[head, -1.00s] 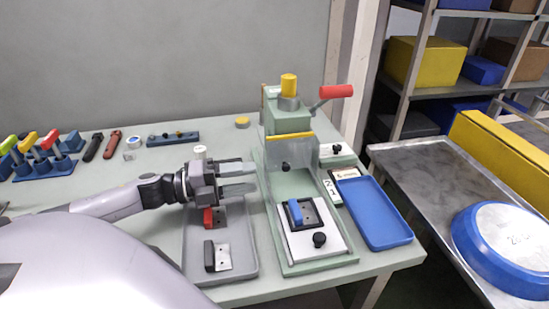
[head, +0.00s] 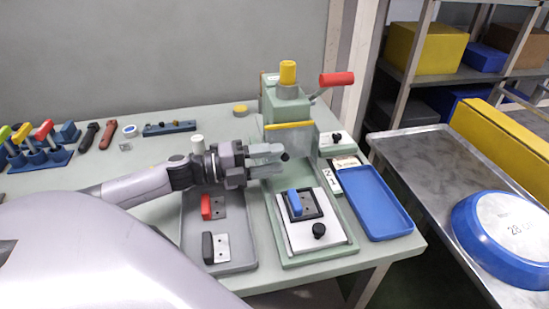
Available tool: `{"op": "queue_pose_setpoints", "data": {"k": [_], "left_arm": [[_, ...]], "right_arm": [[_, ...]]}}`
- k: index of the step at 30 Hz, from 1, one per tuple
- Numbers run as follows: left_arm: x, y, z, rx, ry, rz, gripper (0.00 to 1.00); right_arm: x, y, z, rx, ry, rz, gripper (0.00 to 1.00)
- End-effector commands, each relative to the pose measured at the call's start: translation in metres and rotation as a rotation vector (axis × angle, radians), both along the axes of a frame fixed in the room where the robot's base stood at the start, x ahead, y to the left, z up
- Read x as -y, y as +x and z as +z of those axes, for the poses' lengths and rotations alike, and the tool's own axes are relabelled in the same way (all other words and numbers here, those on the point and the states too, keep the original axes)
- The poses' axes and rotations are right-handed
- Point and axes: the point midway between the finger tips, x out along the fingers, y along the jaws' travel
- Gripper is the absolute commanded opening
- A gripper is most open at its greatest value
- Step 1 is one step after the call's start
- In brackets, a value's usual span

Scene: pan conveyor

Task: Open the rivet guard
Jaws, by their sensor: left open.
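The green rivet press (head: 297,105) stands on the table, with a yellow cap on top and a red-handled lever at its right. Its guard is a clear panel with a yellow top edge (head: 289,125), hanging down in front of the press. A small black knob (head: 285,156) sits on the guard's lower part. My left gripper (head: 282,158) is open, with its fingers pointing right at the knob. The fingers partly cover the guard's lower left; I cannot tell whether they touch the knob. My right gripper is out of view.
A white sliding plate (head: 330,238) with a blue-handled part lies below the guard. A grey tray (head: 238,255) with red and black-handled parts lies left, a blue tray (head: 377,204) right. A steel conveyor with a blue pan (head: 464,240) is farther right.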

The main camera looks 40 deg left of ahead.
Motion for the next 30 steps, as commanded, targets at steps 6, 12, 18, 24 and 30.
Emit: {"op": "queue_pose_setpoints", "data": {"k": [6,12,18,24,30], "left_arm": [[0.0060,0.0067,0.0002,0.001,0.001,-0.001,0.45],[0.0066,0.0073,-0.0003,-0.001,0.001,-0.001,0.45],[0.0065,0.0072,-0.0002,-0.001,0.001,-0.001,0.12],[0.0065,0.0070,-0.0002,-0.001,0.001,-0.001,0.00],[0.0077,0.0071,0.0018,-0.016,-0.017,-0.001,0.00]], "right_arm": [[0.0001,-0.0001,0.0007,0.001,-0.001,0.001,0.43],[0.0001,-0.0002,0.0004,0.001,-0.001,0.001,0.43],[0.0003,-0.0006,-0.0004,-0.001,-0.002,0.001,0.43],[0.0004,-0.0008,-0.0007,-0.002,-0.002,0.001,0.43],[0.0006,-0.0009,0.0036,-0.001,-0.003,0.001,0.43]]}}
